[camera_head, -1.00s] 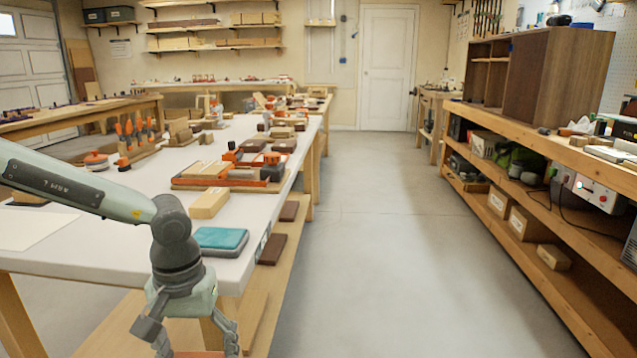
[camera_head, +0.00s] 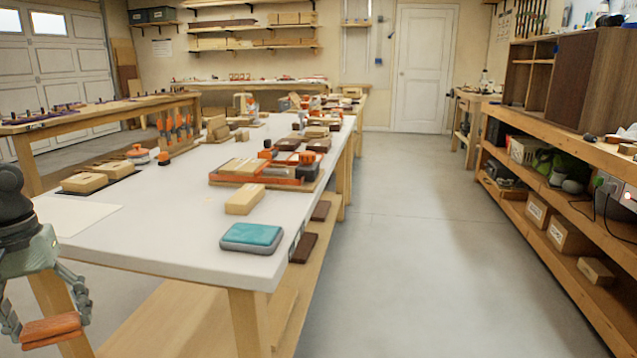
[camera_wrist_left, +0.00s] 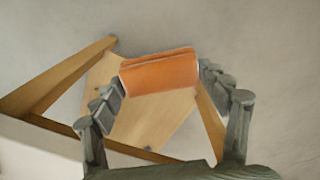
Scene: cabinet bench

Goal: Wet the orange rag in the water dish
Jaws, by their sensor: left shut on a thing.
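The folded orange rag (camera_head: 52,328) is in my left gripper (camera_head: 47,318), at the lower left of the head view. In the left wrist view the rag (camera_wrist_left: 160,74) is between the two fingers of the left gripper (camera_wrist_left: 158,82), which are shut on it. The gripper hangs beside the near end of the white-topped table (camera_head: 170,220), lower than its top in the picture. I cannot make out a water dish in these frames. My right gripper is not in view.
On the table are a teal case (camera_head: 252,237), a wooden block (camera_head: 244,199), a white sheet (camera_head: 75,214) and an orange-lidded container (camera_head: 137,153). A wooden lower shelf (camera_head: 190,315) lies under it. The aisle floor (camera_head: 400,250) is clear. A cabinet bench (camera_head: 560,170) lines the right.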

